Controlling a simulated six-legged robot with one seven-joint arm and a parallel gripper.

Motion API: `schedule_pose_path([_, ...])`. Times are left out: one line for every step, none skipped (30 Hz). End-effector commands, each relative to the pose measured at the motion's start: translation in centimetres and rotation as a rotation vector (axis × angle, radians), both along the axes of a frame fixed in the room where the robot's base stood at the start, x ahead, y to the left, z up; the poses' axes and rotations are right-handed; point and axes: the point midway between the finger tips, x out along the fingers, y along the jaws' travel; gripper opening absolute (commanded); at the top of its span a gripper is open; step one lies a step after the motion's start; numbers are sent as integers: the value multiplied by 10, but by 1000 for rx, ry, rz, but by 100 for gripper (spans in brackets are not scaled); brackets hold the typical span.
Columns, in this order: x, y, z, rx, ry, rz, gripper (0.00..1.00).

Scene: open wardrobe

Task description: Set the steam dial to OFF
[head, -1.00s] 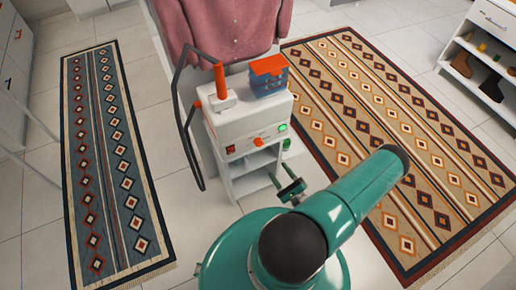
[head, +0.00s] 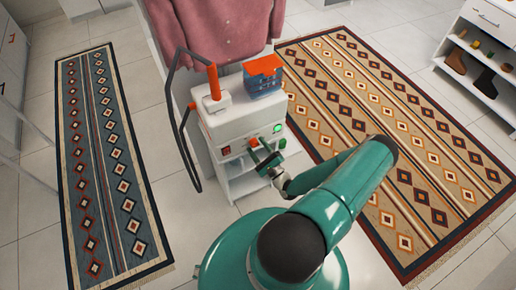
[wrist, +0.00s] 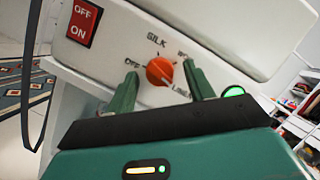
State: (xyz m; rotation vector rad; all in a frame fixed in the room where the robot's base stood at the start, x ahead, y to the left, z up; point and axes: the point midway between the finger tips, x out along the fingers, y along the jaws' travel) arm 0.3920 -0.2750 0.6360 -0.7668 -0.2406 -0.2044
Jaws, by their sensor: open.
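The steam dial is an orange knob (wrist: 160,71) on the white front panel of the steamer (wrist: 212,28). Labels around it read OFF at its left, SILK above and LINEN at its lower right; a label at the upper right is partly hidden. I cannot tell surely which label the dial points at. My gripper (wrist: 161,88) is open, with one green finger on each side of the dial; whether they touch it is unclear. In the head view my gripper (head: 263,156) is at the steamer's front, just below the dial (head: 254,142).
A red OFF/ON switch (wrist: 83,22) is left of the dial, and a green light (wrist: 233,91) is to its right. A blue box with an orange lid (head: 263,78) and an orange-handled steam head (head: 213,85) stand on top. A black hose (head: 186,133) loops at the left.

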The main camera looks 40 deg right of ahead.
Motion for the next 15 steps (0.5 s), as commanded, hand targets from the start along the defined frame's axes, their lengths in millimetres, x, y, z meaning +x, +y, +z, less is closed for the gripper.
schedule_pose_path([0, 0, 0, 0, 0, 0, 53])
schedule_pose_path([0, 0, 0, 0, 0, 0, 49])
schedule_pose_path([0, 0, 0, 0, 0, 0, 41])
schedule_pose_path([0, 0, 0, 0, 0, 0, 35])
schedule_pose_path([0, 0, 0, 0, 0, 0, 29])
schedule_pose_path([0, 0, 0, 0, 0, 0, 21])
schedule_pose_path([0, 0, 0, 0, 0, 0, 15])
schedule_pose_path([0, 0, 0, 0, -1, 1, 10])
schedule_pose_path([0, 0, 0, 0, -1, 0, 8])
schedule_pose_path([0, 0, 0, 0, -1, 0, 8])
schedule_pose_path([0, 0, 0, -1, -1, 0, 8])
schedule_pose_path([0, 0, 0, -2, -1, 0, 8])
schedule_pose_path([0, 0, 0, -3, 0, 0, 8])
schedule_pose_path([0, 0, 0, -5, 0, 0, 8])
schedule_pose_path([0, 0, 0, -10, 1, 0, 8])
